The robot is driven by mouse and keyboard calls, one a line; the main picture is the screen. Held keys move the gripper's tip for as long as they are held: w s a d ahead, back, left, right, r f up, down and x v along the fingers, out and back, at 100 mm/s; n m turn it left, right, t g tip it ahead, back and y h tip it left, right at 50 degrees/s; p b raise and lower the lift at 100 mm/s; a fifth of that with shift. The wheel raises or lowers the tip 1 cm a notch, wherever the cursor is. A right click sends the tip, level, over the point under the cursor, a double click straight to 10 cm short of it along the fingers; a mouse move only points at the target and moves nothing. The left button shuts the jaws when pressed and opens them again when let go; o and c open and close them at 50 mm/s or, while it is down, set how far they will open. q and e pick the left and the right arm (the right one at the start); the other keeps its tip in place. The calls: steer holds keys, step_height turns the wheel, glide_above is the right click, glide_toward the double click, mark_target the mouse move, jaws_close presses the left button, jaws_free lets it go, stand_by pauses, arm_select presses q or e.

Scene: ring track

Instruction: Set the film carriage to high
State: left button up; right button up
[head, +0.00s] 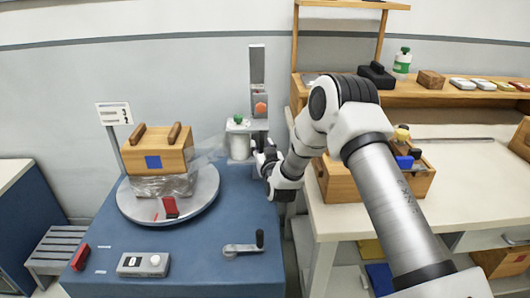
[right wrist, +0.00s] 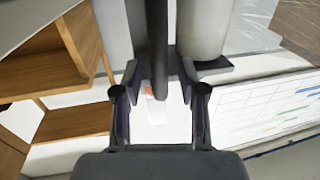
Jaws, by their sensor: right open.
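The film carriage (head: 248,126) is a grey bracket at the lower part of an upright mast (head: 257,65). It carries a white film roll (head: 239,148) with a green top. An orange knob (head: 261,107) sits on the mast just above it. My right gripper (head: 263,160) is beside the carriage, to the right of the roll. In the right wrist view my right gripper (right wrist: 160,98) is open, with a dark rod (right wrist: 157,45) between its fingers; I cannot tell whether they touch. The roll (right wrist: 205,28) shows beyond. My left gripper is out of view.
A wooden box (head: 157,150) with film around its lower part stands on the round turntable (head: 196,205). A crank (head: 243,247) and a control box (head: 143,264) lie on the blue top. A pale bench (head: 350,213) stands at right, holding a wooden crate.

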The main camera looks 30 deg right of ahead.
steer(key=v, duration=1.1)
steer(key=shift+s, duration=0.2)
steer(key=shift+a, duration=0.1)
